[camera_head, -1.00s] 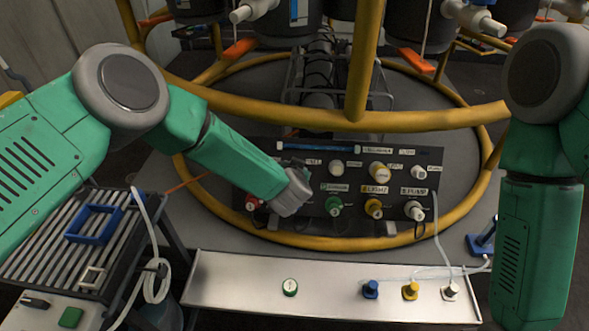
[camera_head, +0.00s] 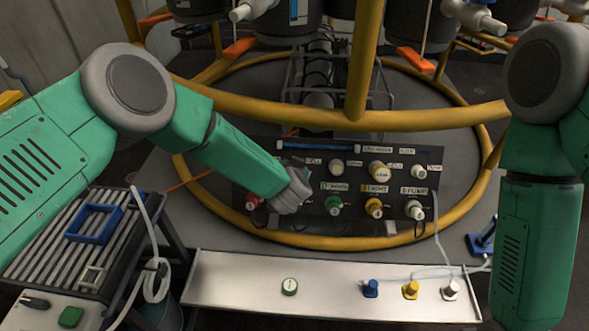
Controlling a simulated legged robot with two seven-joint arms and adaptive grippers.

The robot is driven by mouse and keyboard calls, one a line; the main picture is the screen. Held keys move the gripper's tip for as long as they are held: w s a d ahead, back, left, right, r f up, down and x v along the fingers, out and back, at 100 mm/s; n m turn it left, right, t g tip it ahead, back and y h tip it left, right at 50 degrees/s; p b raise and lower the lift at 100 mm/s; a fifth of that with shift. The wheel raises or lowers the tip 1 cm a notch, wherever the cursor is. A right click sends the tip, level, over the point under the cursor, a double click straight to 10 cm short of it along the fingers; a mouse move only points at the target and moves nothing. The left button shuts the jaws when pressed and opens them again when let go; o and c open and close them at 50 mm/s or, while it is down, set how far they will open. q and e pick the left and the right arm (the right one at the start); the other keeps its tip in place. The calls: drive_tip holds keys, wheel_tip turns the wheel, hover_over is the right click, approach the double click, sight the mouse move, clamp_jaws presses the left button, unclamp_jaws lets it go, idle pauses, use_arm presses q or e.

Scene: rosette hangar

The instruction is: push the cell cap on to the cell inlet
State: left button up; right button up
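The black connector panel (camera_head: 300,223) stands inside the yellow ring, with labelled fittings in two rows. My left gripper (camera_head: 294,198) is at the left part of the panel, between the red fitting (camera_head: 253,202) and the green fitting (camera_head: 334,205). It covers part of the panel face. Its fingertips are hidden from this angle, so I cannot tell whether it is open or holds a cap. The cell cap and cell inlet cannot be made out for certain; the small labels are blurred. My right arm hangs at the right edge, with its gripper out of the picture.
A metal tray (camera_head: 330,312) in front holds a round green-and-white piece (camera_head: 289,287) and blue (camera_head: 370,288), yellow (camera_head: 410,290) and white (camera_head: 450,290) plugs. A slatted rack (camera_head: 45,245) with a blue frame (camera_head: 93,223) stands left. The yellow rail (camera_head: 430,119) crosses above the panel.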

idle(0.7)
use_arm(q)
drive_tip(key=o, duration=0.9)
drive_tip(key=shift+w, duration=0.1)
drive_tip(key=shift+r, duration=0.1)
drive_tip(key=v, duration=1.1)
drive_tip(key=shift+s, duration=0.45)
drive_tip(key=shift+r, duration=0.1)
